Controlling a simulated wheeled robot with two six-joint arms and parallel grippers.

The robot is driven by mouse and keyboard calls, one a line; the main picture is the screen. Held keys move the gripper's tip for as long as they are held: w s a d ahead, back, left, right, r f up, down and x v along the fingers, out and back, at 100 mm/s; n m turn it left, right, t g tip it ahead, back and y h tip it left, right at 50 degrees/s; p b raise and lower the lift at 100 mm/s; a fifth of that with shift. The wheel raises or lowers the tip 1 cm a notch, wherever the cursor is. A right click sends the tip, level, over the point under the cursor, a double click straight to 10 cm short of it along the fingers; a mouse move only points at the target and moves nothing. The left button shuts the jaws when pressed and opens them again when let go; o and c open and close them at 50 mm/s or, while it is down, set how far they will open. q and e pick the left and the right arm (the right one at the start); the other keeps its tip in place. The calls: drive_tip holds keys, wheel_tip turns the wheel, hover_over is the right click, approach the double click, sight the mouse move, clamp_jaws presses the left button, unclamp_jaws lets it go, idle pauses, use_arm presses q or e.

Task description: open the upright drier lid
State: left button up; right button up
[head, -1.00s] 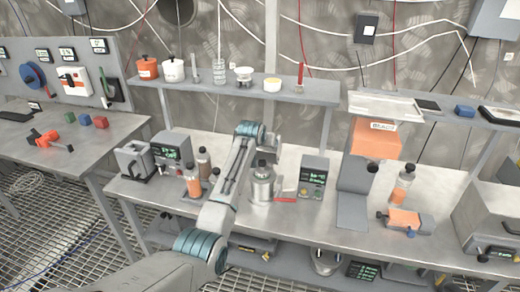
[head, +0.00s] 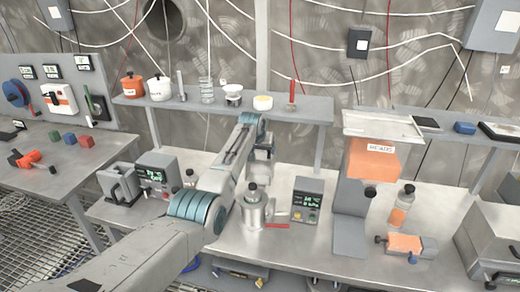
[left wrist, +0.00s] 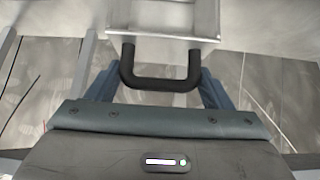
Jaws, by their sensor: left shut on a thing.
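In the left wrist view a black U-shaped handle (left wrist: 160,84) is fixed to a bright steel part (left wrist: 165,18). The fingers of my left gripper (left wrist: 158,92) lie on both sides of the handle, and the gripper is shut on it. In the head view my left gripper (head: 262,154) is at the end of the arm over the back of the bench, behind a steel can (head: 254,212) with a black knob. The arm hides much of that area. I cannot tell how far the lid is open or which body it belongs to. My right gripper is not in view.
A small green-display box (head: 306,202) stands right of the can. An orange box (head: 372,160) under a pale tray and a capped bottle (head: 401,207) are further right. A shelf (head: 300,110) with jars runs behind. Some bare bench (head: 300,245) lies in front.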

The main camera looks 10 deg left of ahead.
use_arm(q)
drive_tip(key=shift+w+r, duration=0.2)
drive_tip(key=shift+w, duration=0.1)
drive_tip(key=o, duration=1.1)
drive_tip(key=shift+o, duration=1)
drive_tip(key=shift+f, duration=0.15)
